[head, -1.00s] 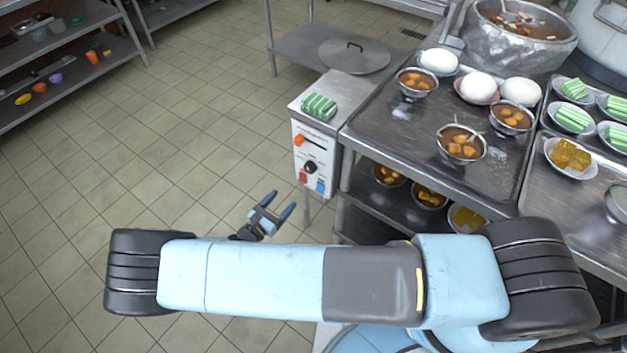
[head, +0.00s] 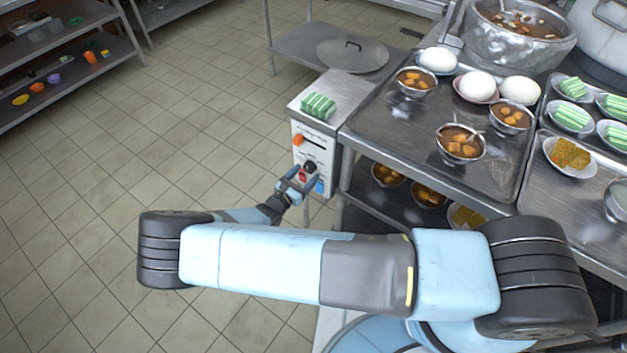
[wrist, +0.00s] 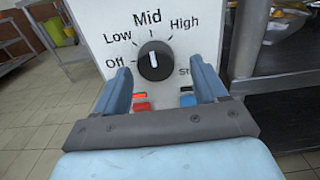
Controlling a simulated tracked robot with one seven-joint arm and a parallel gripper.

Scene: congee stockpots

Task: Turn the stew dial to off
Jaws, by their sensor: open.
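The black dial (wrist: 155,60) is on the white front panel (wrist: 100,20) of a control box. Its white mark points up, about toward "Mid". "Off" stands left of the dial, then "Low", "Mid" and "High". A label starting "St" at right is partly hidden by a finger. My gripper (wrist: 160,66) is open and empty, with one blue finger each side of the dial in the wrist view; I cannot tell whether the tips reach it. In the head view my gripper (head: 293,183) is close in front of the panel, just below the dial (head: 310,166).
A red switch (wrist: 141,104) and a blue switch (wrist: 188,100) sit below the dial. An orange slider knob (head: 298,140) is above it. A green-striped item (head: 318,105) lies on the box. A steel counter (head: 390,125) with bowls stands at right; open floor lies left.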

